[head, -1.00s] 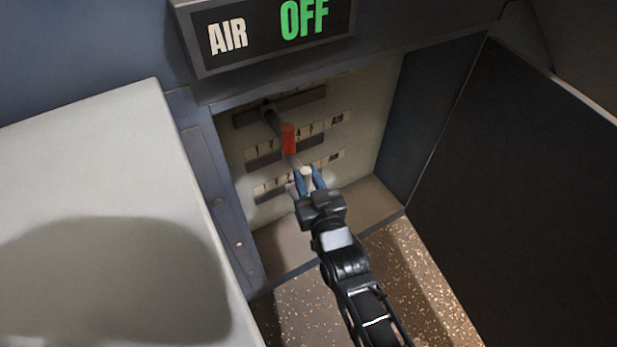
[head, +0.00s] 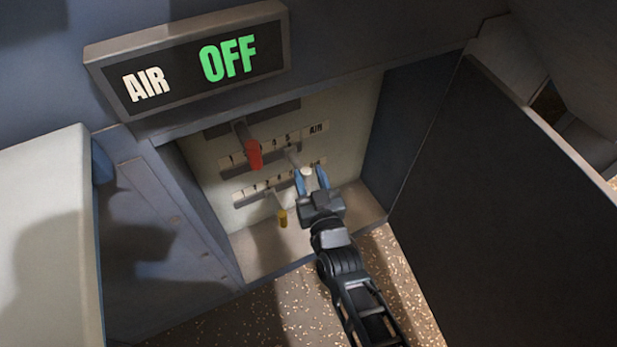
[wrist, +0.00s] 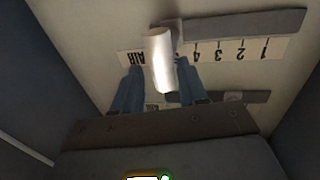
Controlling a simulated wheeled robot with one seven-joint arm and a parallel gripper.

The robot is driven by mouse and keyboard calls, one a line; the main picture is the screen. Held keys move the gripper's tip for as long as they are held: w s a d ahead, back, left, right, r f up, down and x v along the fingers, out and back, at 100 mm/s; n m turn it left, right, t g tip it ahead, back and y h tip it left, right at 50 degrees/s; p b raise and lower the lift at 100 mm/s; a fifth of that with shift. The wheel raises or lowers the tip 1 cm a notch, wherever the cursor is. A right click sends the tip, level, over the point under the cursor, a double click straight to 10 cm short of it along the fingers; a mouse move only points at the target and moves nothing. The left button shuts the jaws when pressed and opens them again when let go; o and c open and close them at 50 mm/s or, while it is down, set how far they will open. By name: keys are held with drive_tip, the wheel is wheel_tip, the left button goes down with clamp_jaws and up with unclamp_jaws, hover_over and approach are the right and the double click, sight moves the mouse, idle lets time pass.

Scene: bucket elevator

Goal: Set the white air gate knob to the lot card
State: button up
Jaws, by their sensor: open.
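The white air gate knob (head: 306,173) sticks out on a stem from the middle slot of the recessed panel (head: 345,140), near that slot's right end. In the wrist view the knob (wrist: 160,62) stands between the two blue fingers, by the AIR label and past the 4 on an upside-down scale. My gripper (head: 312,180) is open around the knob; I cannot tell whether a finger touches it. No lot card can be made out.
A red knob (head: 254,155) stands close by at upper left, and a yellow knob (head: 283,218) at lower left. A dark panel (head: 510,200) flanks the recess on the right. A pale cabinet (head: 45,240) stands at left.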

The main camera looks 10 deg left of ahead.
drive_tip(key=shift+o, duration=1.3)
drive_tip(key=shift+s, duration=0.1)
drive_tip(key=p+v, duration=0.3)
drive_tip(key=v, duration=0.4)
drive_tip(key=shift+s, duration=0.3)
drive_tip(key=shift+d, duration=0.15)
